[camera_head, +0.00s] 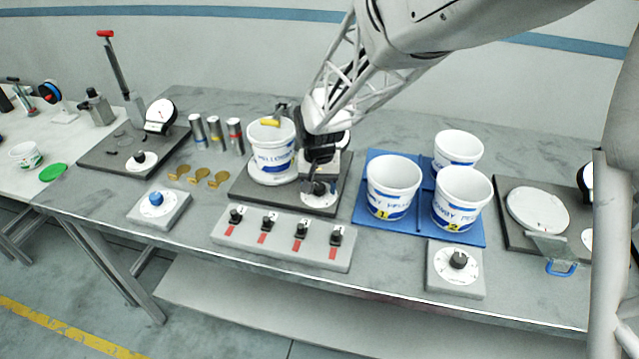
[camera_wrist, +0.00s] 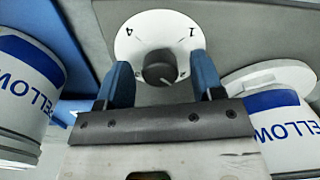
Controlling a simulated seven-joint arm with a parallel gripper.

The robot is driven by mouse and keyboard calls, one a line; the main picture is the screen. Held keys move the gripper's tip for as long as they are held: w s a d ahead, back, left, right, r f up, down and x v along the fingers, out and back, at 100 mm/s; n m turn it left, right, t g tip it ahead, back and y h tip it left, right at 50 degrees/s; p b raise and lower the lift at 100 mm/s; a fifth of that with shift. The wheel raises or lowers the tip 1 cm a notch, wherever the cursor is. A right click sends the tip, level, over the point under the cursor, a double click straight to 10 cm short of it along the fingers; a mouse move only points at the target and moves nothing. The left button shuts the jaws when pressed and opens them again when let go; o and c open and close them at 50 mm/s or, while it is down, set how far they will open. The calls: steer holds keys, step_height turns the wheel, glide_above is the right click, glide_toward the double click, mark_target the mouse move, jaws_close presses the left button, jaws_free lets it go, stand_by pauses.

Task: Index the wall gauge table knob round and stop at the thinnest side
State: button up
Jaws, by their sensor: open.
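The wall gauge table's black knob (camera_wrist: 160,68) sits on a white round dial (camera_wrist: 148,24) marked with figures, 1 and 4 legible. My gripper (camera_wrist: 162,78) is open, its two blue fingers apart on either side of the knob with visible gaps. In the head view my gripper (camera_head: 319,184) is down over the knob at the front right of the dark gauge base (camera_head: 245,189). A white tub with blue lettering (camera_head: 272,153) stands on the base's turntable, left of my gripper. The gauge face behind is mostly hidden by my arm, its reading not visible.
A row of black knobs on a grey panel (camera_head: 285,240) lies just in front. Several white tubs stand on a blue tray (camera_head: 372,214) to the right. Other gauge bases (camera_head: 110,158) stand at far left and right. Single-knob boxes (camera_head: 455,268) sit along the front edge.

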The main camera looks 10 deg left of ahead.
mark_target(322, 187)
steer(key=shift+r, duration=0.1)
steer(key=shift+r, duration=3.8)
steer(key=shift+d, duration=0.1)
steer(key=shift+d+r, duration=0.2)
steer(key=shift+d, duration=0.1)
steer(key=s+d+r+m+t, duration=0.1)
steer(key=s+d+r, duration=0.3)
steer(key=d, duration=0.6)
steer(key=s+d+r, duration=0.4)
steer(key=d+r, duration=0.1)
steer(key=d, duration=0.4)
steer(key=s+d+r+m+t, duration=0.1)
steer(key=s+d, duration=1.4)
steer(key=s, duration=0.3)
steer(key=shift+t, duration=0.3)
